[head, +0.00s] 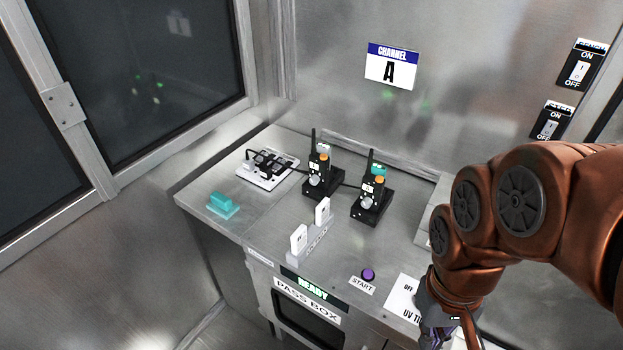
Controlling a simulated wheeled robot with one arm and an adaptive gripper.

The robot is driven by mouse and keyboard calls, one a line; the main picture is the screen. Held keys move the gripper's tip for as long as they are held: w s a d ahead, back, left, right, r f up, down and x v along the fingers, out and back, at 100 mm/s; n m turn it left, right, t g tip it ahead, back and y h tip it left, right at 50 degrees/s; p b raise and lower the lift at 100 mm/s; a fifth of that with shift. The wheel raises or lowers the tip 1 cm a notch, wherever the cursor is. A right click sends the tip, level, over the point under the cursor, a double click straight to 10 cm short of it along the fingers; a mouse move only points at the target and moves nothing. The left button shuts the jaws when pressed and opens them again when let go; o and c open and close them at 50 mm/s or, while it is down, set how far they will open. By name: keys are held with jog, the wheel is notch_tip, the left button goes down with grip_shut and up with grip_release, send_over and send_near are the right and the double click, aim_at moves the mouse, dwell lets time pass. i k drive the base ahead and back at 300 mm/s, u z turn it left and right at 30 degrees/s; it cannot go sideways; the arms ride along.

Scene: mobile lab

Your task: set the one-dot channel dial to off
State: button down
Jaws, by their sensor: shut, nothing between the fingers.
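Two black handheld radios stand upright in black bases on the steel counter, the left radio (320,172) and the right radio (372,194). Each has an antenna, an orange knob on top and a pale round part low on its front. Dot marks are too small to read, so I cannot tell which dial has one dot or where it points. My gripper (440,330) is low at the right, pointing down beside the white UV card. It is shut and empty, apart from both radios, and partly cut off by the bottom edge.
A sign reading CHANNEL A (391,66) hangs on the back wall. A power strip (267,168), a teal block (222,205), white upright pieces in a holder (311,240) and a purple START button (368,274) share the counter (262,215). Wall switches (577,71) are at right.

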aim_at(314, 179)
jog(key=u, duration=0.55)
jog(key=k, duration=1.3)
jog(key=u, duration=0.45)
jog(key=i, duration=0.95)
jog(key=u, duration=0.75)
